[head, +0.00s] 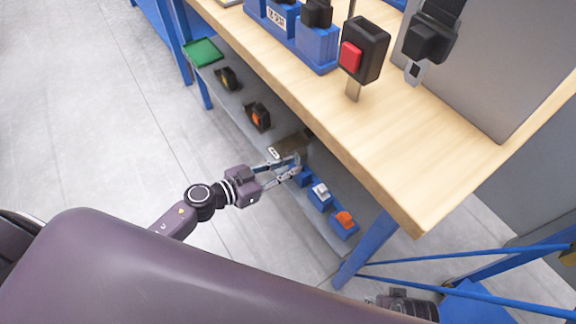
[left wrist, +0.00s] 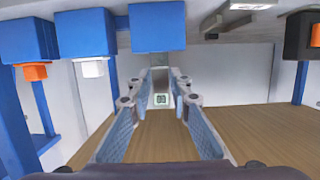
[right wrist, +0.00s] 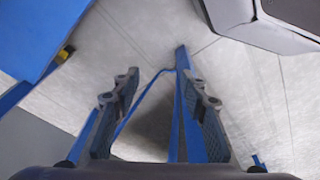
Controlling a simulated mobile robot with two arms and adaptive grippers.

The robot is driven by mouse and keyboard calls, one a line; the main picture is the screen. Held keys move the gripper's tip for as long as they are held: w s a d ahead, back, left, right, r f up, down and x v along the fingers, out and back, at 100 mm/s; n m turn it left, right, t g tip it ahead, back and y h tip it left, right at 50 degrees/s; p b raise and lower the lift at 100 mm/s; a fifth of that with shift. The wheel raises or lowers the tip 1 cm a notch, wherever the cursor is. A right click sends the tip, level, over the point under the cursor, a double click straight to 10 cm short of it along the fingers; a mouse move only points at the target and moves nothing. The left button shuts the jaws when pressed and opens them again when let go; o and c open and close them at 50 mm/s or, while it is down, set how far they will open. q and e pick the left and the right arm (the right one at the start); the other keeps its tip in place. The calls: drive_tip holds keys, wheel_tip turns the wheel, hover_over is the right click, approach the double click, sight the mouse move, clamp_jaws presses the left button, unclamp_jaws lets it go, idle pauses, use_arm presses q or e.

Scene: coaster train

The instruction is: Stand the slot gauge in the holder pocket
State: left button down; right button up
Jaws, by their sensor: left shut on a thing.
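My left gripper (head: 290,166) reaches in over the lower shelf. In the left wrist view, its fingertips (left wrist: 161,82) are shut on a narrow grey piece with a pale label (left wrist: 161,99), which I take for the slot gauge. In the head view, a dark plate with a white label (head: 274,151) shows beside the fingertips. A blue holder block (head: 302,179) is close to the fingers, partly hidden by them; it also shows in the left wrist view (left wrist: 157,27). I cannot see into its pocket. My right gripper (right wrist: 158,85) is open and empty above the floor.
Blue blocks with a white piece (head: 320,190) and an orange piece (head: 345,218) stand nearer on the shelf. Black-and-orange items (head: 257,116) and a green tray (head: 202,52) lie further along. The wooden tabletop (head: 400,140) overhangs the shelf; a blue leg (head: 368,250) stands at its near end.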

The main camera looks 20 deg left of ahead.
use_arm(q)
drive_tip(key=shift+f+b, duration=0.3)
drive_tip(key=shift+f, duration=0.1)
drive_tip(key=c, duration=1.7)
unclamp_jaws()
drive_tip(key=shift+c, duration=0.2)
drive_tip(key=shift+o, duration=0.3)
drive_tip(key=shift+s+a+f, duration=0.1)
drive_tip(key=v, duration=1.1)
drive_tip(key=shift+s+a+r, duration=0.2)
drive_tip(key=shift+s+r, duration=0.1)
use_arm(e)
drive_tip(key=shift+w+r, duration=0.25)
drive_tip(key=shift+r, duration=0.35)
drive_tip(key=shift+w+r, duration=0.2)
drive_tip(key=shift+r, duration=0.4)
drive_tip(key=shift+s, duration=0.1)
